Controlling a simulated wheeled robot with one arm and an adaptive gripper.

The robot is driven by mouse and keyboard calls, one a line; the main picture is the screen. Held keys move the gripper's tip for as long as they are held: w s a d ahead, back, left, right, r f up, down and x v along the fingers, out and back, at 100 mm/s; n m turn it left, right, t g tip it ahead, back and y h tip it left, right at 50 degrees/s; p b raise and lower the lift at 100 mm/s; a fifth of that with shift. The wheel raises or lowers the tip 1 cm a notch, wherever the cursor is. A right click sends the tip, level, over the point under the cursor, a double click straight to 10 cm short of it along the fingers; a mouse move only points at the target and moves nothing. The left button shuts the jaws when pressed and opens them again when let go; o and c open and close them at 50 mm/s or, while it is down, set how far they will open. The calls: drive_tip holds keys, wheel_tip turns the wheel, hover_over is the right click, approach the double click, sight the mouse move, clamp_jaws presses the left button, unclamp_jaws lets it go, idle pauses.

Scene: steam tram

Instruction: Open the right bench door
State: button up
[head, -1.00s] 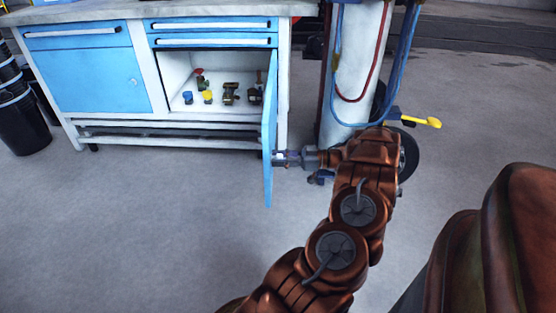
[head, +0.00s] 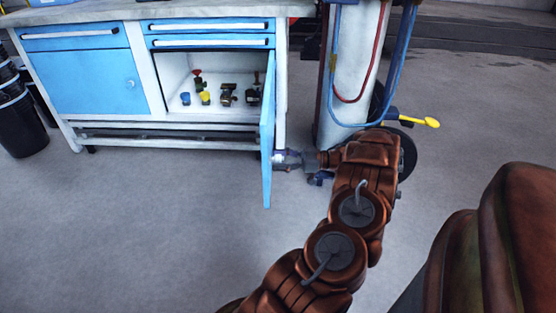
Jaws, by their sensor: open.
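The right bench door (head: 267,150) is blue and stands swung out from the bench, seen nearly edge-on. The compartment behind it is open to view. My gripper (head: 280,159) is at the door's outer right face, low on it. It is open, and its fingertips are small and partly hard to make out. I cannot tell whether they touch the door or its handle. The door's handle is not visible from here.
Several small valves and fittings stand in the open compartment (head: 212,118). The left bench door (head: 88,82) is closed. A white column (head: 347,85) with red and blue hoses stands close beside my arm. Black bins (head: 20,122) stand at the left. The floor in front is clear.

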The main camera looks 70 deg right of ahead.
drive_tip(key=v, duration=0.7)
idle(0.5)
